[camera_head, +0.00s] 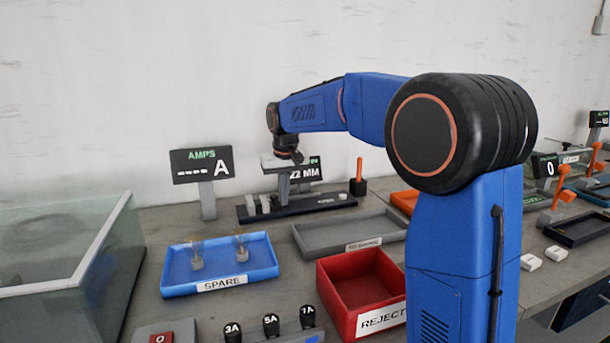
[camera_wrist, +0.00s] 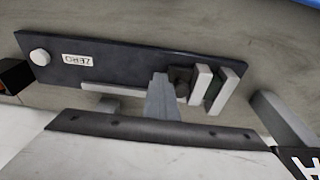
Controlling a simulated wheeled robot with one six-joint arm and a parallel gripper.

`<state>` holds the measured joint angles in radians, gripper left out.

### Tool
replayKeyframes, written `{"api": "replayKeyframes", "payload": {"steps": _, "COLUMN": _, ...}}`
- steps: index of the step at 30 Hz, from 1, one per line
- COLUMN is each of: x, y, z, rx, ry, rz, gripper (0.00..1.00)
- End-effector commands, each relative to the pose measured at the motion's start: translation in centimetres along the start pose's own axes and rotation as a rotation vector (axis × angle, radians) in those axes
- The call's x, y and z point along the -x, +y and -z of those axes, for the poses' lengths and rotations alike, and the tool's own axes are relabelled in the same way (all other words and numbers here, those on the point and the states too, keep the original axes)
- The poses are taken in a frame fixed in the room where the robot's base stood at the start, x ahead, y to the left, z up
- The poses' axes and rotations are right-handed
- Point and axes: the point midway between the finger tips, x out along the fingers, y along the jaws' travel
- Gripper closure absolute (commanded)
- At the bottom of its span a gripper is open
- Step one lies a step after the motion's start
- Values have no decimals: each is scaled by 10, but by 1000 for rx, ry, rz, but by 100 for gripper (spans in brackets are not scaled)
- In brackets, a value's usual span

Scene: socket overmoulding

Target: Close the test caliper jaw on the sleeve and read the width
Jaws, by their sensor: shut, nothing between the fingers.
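The test caliper (camera_head: 316,202) is a long dark plate at the back of the bench with two pale upright jaws (camera_head: 257,205) at its left end. In the wrist view its plate (camera_wrist: 125,62) has the pale jaw blocks (camera_wrist: 202,83) at the right. A dark piece shows between the jaws; I cannot tell if it is the sleeve. My gripper (camera_head: 284,187) is shut and empty, pointing down over the plate. Its fingers (camera_wrist: 160,85) are beside the jaws; contact is unclear. The width display (camera_head: 305,174) reads "22 MM", its left part hidden by my gripper.
A ZERO label (camera_wrist: 77,60) and white button (camera_wrist: 39,57) are at the plate's far end. A grey tray (camera_head: 340,239), red REJECT bin (camera_head: 335,285) and blue SPARE tray (camera_head: 218,284) stand in front. An orange-handled tool (camera_head: 359,172) stands right. An AMPS display (camera_head: 201,165) stands left.

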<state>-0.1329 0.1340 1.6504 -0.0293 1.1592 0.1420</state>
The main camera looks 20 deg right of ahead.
Motion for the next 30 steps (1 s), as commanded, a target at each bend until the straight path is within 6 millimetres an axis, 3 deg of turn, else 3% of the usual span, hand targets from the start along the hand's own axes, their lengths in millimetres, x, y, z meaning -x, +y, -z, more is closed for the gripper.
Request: {"api": "replayKeyframes", "payload": {"steps": 30, "x": 4, "y": 14, "z": 1, "rx": 0, "ry": 1, "rz": 1, "gripper": 100}}
